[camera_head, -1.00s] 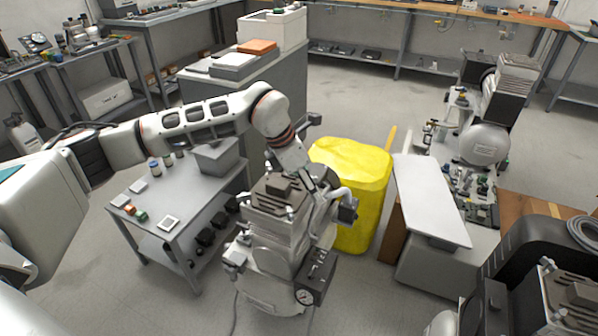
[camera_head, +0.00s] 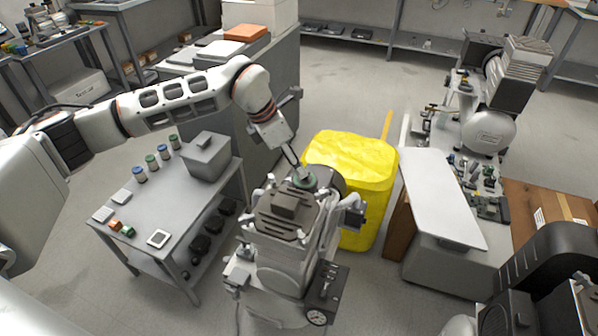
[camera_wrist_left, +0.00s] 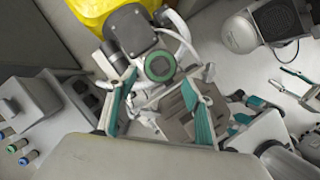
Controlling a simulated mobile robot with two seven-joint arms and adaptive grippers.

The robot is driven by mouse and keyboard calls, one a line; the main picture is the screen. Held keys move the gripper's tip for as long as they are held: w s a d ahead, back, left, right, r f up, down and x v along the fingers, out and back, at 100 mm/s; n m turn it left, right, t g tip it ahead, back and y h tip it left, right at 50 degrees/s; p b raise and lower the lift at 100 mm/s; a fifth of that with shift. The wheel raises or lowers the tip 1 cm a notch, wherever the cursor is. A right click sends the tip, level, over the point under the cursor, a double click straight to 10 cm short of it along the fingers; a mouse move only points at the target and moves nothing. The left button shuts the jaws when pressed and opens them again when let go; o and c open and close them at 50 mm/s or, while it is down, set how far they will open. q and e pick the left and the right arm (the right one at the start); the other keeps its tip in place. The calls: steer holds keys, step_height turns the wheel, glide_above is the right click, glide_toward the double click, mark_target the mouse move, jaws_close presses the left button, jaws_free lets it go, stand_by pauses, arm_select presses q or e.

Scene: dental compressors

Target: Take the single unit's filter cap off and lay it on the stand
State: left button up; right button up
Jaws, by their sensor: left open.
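The single compressor unit (camera_head: 285,225) stands at the centre of the head view, with a ribbed grey top and a gauge. Its round filter cap (camera_wrist_left: 160,66), dark with a green ring, shows in the left wrist view. The cap also shows small and partly covered in the head view (camera_head: 304,181). My left gripper (camera_wrist_left: 158,82) is open, its teal-padded fingers apart on either side of the cap's line of sight. I cannot tell whether they touch it. A grey two-tier stand (camera_head: 180,215) is left of the unit.
The stand holds a grey box (camera_head: 207,157), several small jars and small blocks, with bare top between them. A yellow covered bin (camera_head: 352,170) is close behind the unit. A pale slanted panel (camera_head: 440,195) and another compressor (camera_head: 490,125) are at the right.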

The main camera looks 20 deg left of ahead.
mark_target(298, 182)
arm_select(q)
steer(key=x, duration=0.2)
steer(key=shift+d+f+b, duration=0.1)
steer(key=shift+f+b, duration=0.15)
steer(key=shift+b, duration=0.05)
steer(key=shift+w+d+f, duration=0.1)
steer(key=shift+d+f, duration=0.05)
steer(key=shift+f, duration=0.4)
steer(key=b+x, duration=0.1)
steer(key=x, duration=0.3)
steer(key=shift+f, duration=0.15)
steer(key=c, duration=0.6)
arm_select(e)
steer(key=shift+w+f, duration=0.2)
